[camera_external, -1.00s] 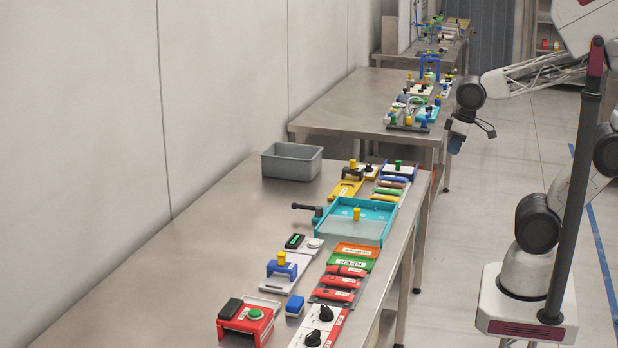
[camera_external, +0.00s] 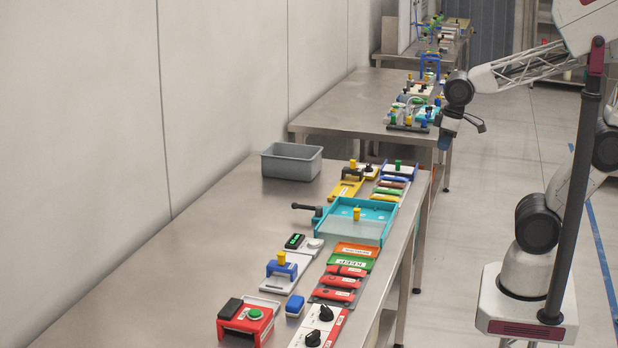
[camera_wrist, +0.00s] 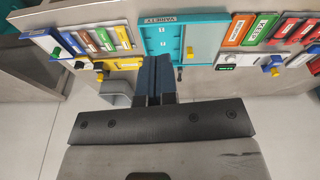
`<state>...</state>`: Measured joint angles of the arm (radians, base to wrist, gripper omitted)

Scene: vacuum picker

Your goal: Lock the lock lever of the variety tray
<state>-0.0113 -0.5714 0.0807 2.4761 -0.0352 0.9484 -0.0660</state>
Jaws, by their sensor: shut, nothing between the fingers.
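The teal variety tray (camera_external: 335,239) lies on the near metal table, with a yellow knob (camera_external: 357,213) on its inside. Its dark lever (camera_external: 307,208) sticks out on the tray's left side. In the wrist view the tray (camera_wrist: 158,18) is at top centre with its "VARIETY" label, and the yellow knob (camera_wrist: 190,53) shows on it. A small dark piece, likely the lever (camera_wrist: 179,73), shows below the tray beside the fingers. My gripper (camera_wrist: 155,62) is shut and empty. In the external view my gripper (camera_external: 447,141) hangs well apart from the tray, beyond the table's right edge.
A grey bin (camera_external: 291,161) stands behind the tray by the wall. Orange and green plates (camera_external: 351,256), red tools (camera_external: 338,283) and a red box with a green button (camera_external: 247,320) lie nearer. Yellow and blue fixtures flank the tray's far side. The table's left part is bare.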

